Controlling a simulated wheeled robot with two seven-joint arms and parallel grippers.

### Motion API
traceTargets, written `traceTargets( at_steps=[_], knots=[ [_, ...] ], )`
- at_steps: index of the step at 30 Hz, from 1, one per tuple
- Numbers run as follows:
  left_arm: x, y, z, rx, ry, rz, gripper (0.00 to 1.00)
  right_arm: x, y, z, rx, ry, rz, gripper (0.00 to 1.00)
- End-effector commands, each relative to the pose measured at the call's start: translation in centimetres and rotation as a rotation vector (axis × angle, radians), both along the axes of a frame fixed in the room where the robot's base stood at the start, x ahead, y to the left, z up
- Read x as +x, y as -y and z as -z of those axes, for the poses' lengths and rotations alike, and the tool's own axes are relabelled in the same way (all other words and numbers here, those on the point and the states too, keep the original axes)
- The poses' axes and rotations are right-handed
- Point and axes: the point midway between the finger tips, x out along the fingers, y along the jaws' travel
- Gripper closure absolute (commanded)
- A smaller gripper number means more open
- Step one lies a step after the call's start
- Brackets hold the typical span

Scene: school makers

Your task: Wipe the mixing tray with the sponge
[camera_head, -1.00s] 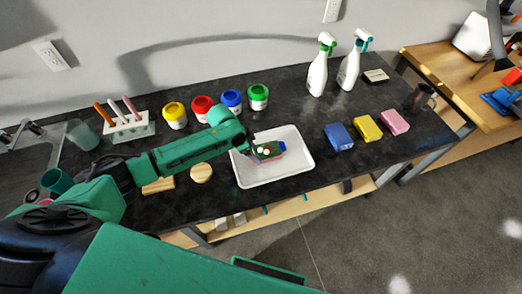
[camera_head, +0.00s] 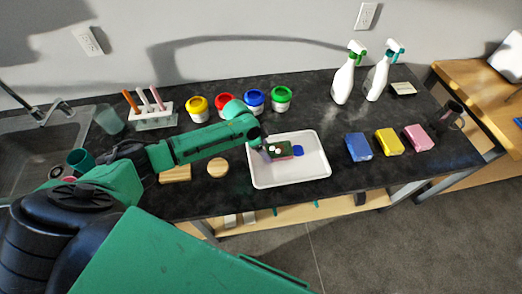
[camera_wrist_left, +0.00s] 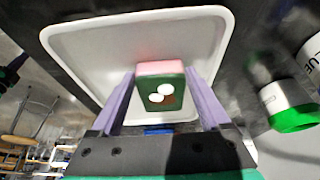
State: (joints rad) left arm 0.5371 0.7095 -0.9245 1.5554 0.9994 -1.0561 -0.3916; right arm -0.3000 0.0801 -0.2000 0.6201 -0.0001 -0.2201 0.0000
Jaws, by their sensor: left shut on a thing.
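The white mixing tray (camera_head: 310,170) lies on the dark worktop in the middle of the head view. It fills much of the left wrist view (camera_wrist_left: 80,50). My left gripper (camera_head: 266,149) is over the tray and shut on the sponge (camera_head: 283,151), a small dark green and pink block with white spots. In the left wrist view the sponge (camera_wrist_left: 160,88) sits between the two purple fingers. Whether it touches the tray floor I cannot tell. A blue patch (camera_head: 297,150) shows in the tray just right of the sponge. My right gripper is not in view.
Several paint pots, including a green-lidded one (camera_head: 281,99), stand behind the tray. Blue (camera_head: 358,147), yellow (camera_head: 389,142) and pink (camera_head: 418,138) blocks lie to its right. Spray bottles (camera_head: 345,78) stand at the back. A round wooden piece (camera_head: 218,167) lies to the left.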

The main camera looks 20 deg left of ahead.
Motion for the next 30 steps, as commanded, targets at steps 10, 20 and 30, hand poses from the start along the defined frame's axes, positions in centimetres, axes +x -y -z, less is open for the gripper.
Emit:
traceTargets(
  at_steps=[10,20,30],
  knots=[
    [1.7,2.8,0.2,-0.004,0.0,0.002,0.56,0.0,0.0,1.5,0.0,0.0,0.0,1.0],
    [3.3,5.2,0.3,-0.004,0.001,0.001,0.56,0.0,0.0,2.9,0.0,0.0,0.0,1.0],
    [3.8,6.0,0.0,-0.002,-0.001,0.002,0.56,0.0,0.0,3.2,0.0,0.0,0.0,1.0]
  ],
)
